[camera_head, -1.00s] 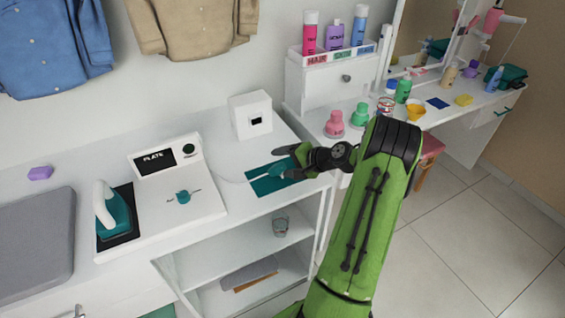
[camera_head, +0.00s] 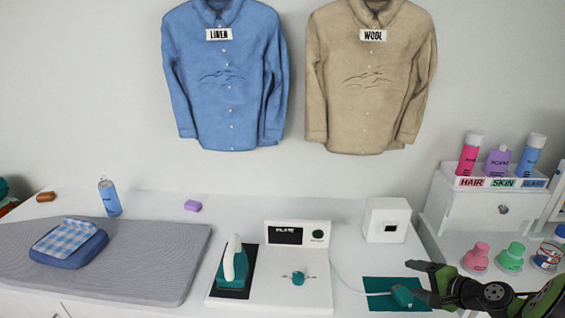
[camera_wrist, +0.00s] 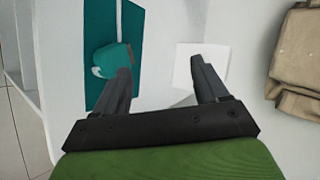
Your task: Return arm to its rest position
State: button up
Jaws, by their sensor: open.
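My green arm with its black gripper (camera_head: 428,283) reaches in from the lower right of the head view. The gripper hangs over the teal mat (camera_head: 380,304) at the right end of the white counter. In the wrist view, my gripper (camera_wrist: 162,80) has its two fingers spread apart with nothing between them. A teal plug-like piece (camera_head: 403,295) with a white cord lies on the mat, close to the fingers; in the wrist view it (camera_wrist: 112,60) is beside the left finger. Whether a finger touches it I cannot tell.
A teal iron (camera_head: 238,265) stands on the white plate station (camera_head: 312,300). A white box (camera_head: 386,220) stands behind the mat. A grey ironing pad (camera_head: 160,265) with a folded cloth is on the left. Bottles (camera_head: 497,160) stand on the drawer unit at right. Shirts hang above.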

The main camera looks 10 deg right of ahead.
jog(key=s+a+r+n+g+p, duration=0.1)
jog(key=a+r+n+g, duration=0.15)
jog(key=a+r, duration=0.4)
jog(key=a+r+n+g, duration=0.1)
jog(key=a+r+n, duration=0.25)
jog(key=a, duration=0.55)
jog(key=s+a+r+n+g+p, duration=0.1)
jog(key=a+r+n+g, duration=0.2)
jog(key=a, duration=0.4)
jog(key=s+a+r+n+h, duration=0.1)
jog(key=s+a+r+n, duration=0.1)
jog(key=s, duration=0.7)
jog(key=s+a+r+n+h+p, duration=0.1)
jog(key=s+a+r+n, duration=0.2)
jog(key=s+a, duration=0.3)
jog(key=s+n+t, duration=0.1)
jog(key=s, duration=0.3)
jog(key=shift+s+a+r+h, duration=0.25)
jog(key=shift+a+r+h, duration=0.1)
jog(key=shift+a+h, duration=0.05)
